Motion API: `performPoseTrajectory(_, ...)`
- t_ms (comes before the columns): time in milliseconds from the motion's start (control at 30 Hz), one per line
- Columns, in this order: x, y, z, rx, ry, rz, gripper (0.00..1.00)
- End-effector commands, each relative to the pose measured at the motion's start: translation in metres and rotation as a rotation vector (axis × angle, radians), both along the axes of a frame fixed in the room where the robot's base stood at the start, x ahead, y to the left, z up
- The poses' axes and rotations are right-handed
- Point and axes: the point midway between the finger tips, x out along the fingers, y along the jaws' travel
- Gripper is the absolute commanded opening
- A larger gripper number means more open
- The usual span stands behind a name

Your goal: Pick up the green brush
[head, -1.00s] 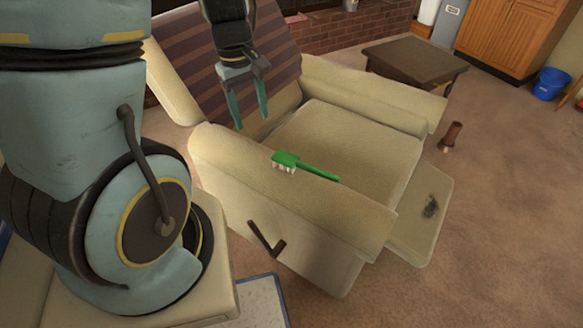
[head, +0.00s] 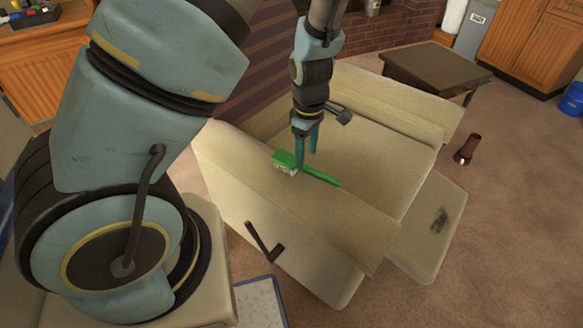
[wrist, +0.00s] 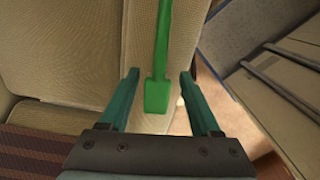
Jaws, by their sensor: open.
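The green brush (head: 318,175) lies on top of the near armrest of a cream recliner, its head to the left with pale bristles down and its handle pointing right. My gripper (head: 305,160) is at the brush, over the part near its head, with fingers pointing down. In the wrist view the brush (wrist: 158,92) runs up the picture between the two teal fingers of my gripper (wrist: 157,85), with a gap on each side. The fingers are apart and hold nothing. How far the fingertips are above the armrest is hard to tell.
The recliner (head: 375,150) has a seat, a far armrest and a raised footrest (head: 428,225). A brown lever (head: 264,243) sticks out of its near side. A low brown table (head: 436,68) is behind.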

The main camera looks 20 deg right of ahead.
Motion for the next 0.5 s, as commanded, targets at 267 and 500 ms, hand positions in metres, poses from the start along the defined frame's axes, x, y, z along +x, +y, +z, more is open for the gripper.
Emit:
performPoseTrajectory(267,0.0,0.0,-0.032,0.002,0.001,0.001,0.64)
performPoseTrajectory(500,0.0,-0.001,-0.054,0.0,0.0,0.001,0.64)
